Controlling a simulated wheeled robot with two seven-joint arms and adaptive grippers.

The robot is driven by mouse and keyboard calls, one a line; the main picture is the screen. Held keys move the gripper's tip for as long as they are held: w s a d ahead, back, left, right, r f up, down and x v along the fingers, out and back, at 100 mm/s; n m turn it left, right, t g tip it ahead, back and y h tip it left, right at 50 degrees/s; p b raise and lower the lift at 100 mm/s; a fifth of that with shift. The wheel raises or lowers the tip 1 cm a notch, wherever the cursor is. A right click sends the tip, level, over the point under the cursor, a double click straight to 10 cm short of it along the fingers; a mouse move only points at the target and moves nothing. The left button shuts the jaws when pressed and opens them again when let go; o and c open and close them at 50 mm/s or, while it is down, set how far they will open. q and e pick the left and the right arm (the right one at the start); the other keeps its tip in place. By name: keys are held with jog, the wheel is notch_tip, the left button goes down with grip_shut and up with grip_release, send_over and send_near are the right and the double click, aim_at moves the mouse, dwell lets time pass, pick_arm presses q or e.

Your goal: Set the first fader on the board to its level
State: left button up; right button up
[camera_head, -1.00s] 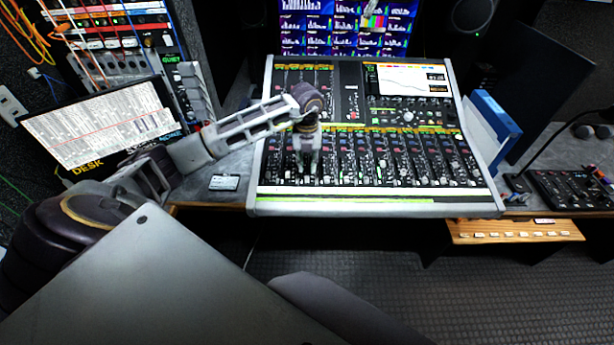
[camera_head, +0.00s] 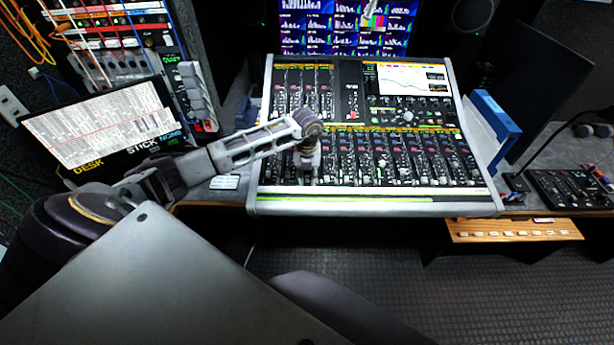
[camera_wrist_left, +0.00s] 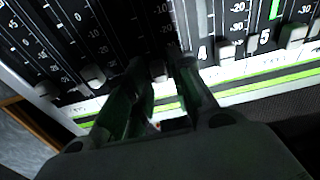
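The mixing board (camera_head: 375,207) stands on the desk in the middle of the head view, with a row of faders along its front. My left gripper (camera_head: 306,180) points down over the left part of the fader row. In the left wrist view, its two fingers (camera_wrist_left: 160,68) stand apart, with a pale fader cap (camera_wrist_left: 158,71) visible in the gap between them. I cannot tell whether they touch it. Two other caps lie left of the fingers, one nearer (camera_wrist_left: 95,75) and one farther (camera_wrist_left: 45,90). More caps lie right, by the printed 4 and 5. My right gripper is not in view.
A tilted screen (camera_head: 100,125) and a patch rack (camera_head: 115,40) stand left of the board. A blue binder (camera_head: 495,120) stands at its right, with a small black panel (camera_head: 570,190) beyond. A wooden drawer (camera_head: 515,230) sits below the desk at right.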

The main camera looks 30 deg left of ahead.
aim_at(307, 174)
pick_arm(q)
jog(key=c, duration=0.5)
grip_shut()
jog(key=shift+w+a+b, duration=0.35)
jog(key=shift+w, duration=0.3)
jog(key=shift+w+a+r+b, duration=0.15)
jog(key=shift+w+a+b, duration=0.2)
jog(key=shift+w, duration=0.25)
jog(key=shift+w+a+r, duration=0.1)
jog(key=shift+w+a, duration=0.15)
jog(key=shift+w, duration=0.05)
jog(key=o, duration=0.5)
grip_release()
notch_tip(307, 174, up, 12)
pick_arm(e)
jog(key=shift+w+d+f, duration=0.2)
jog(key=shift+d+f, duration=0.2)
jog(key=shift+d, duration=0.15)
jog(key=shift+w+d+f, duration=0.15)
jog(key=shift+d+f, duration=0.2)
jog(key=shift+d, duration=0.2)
